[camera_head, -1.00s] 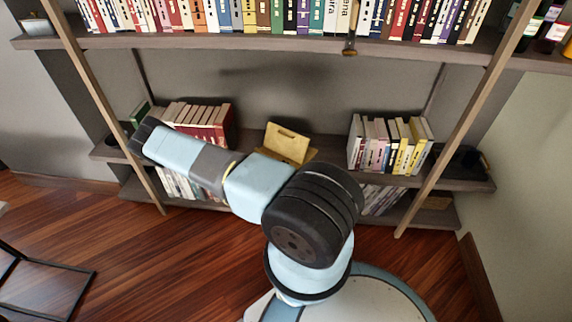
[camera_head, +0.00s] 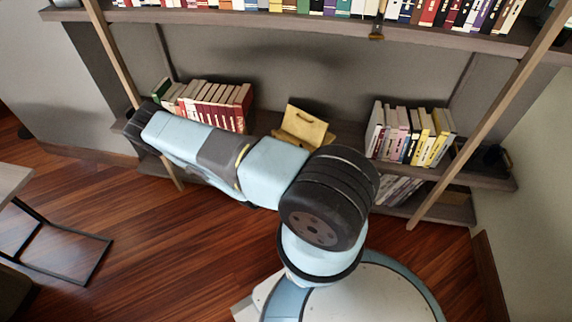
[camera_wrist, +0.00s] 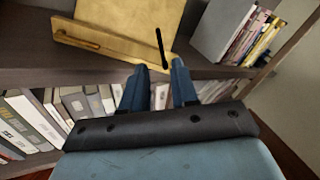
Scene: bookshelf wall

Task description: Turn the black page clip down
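The black page clip (camera_wrist: 160,48) is a thin dark bar at the right side of the wooden book stand (camera_wrist: 146,14) in the wrist view. It stands nearly upright, leaning slightly left at its top. The stand also shows on the middle shelf in the head view (camera_head: 303,127), where I cannot make out the clip clearly. My gripper (camera_wrist: 159,66) is in the wrist view with its two blue-grey fingers apart and nothing between them. Its fingertips appear just below the clip's lower end; I cannot tell whether they touch it. The gripper is hidden in the head view.
The shelf (camera_wrist: 30,76) edge runs behind my fingers. Books (camera_head: 409,134) stand right of the stand, and red books (camera_head: 215,103) stand to its left. More books (camera_wrist: 75,103) fill the shelf below. An upper shelf (camera_head: 240,20) spans above. A table (camera_head: 14,180) is at far left.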

